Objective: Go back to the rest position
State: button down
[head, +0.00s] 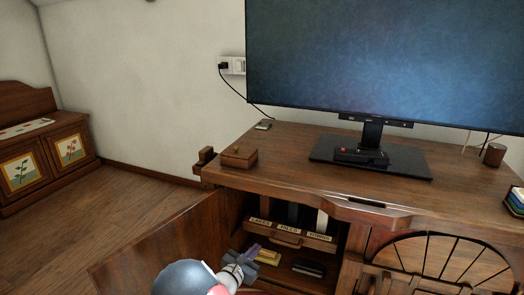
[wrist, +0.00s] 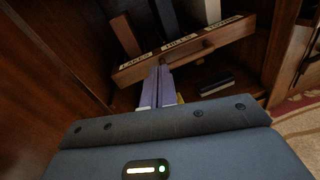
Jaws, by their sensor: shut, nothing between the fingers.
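My gripper (head: 252,251) is shut and empty, its two purple fingers side by side. In the head view it is at the open left compartment of the wooden cabinet (head: 290,185). In the wrist view my gripper (wrist: 161,72) points at a small wooden drawer (head: 287,241) with several white labels and a handle. The drawer also shows in the wrist view (wrist: 222,38). The fingertips overlap the drawer's lower front in that view; I cannot tell whether they touch it.
The cabinet door (head: 150,255) stands open at the left. A black item (head: 309,268) and a yellow item (head: 268,257) lie below the drawer. On the cabinet top are a monitor (head: 375,55) and a small wooden box (head: 239,156). Floor (head: 110,205) is clear farther left.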

jog(key=s+d+r+m+g+p, duration=0.2)
jog(key=s+d+r+m+g, duration=0.4)
jog(key=d+r+m, duration=0.3)
jog(key=s+d+r+m+g+p, duration=0.1)
jog(key=s+d+r+m+g, duration=0.4)
jog(key=s+d+r+m, duration=0.45)
jog(key=s+r+m+y+p, duration=0.1)
jog(key=s+r+m+y, duration=0.2)
jog(key=s, duration=0.3)
jog(key=s+r+m+t+y+p, duration=0.1)
jog(key=s+r+m+y, duration=0.1)
jog(key=s+r, duration=0.3)
jog(key=s+r+m+y+p, duration=0.2)
jog(key=s+r+m+y, duration=0.1)
jog(key=s, duration=0.6)
jog(key=shift+s+d+r+m+t+y, duration=0.3)
jog(key=shift+r+m, duration=0.2)
jog(key=shift+m, duration=0.55)
jog(key=shift+d, duration=0.1)
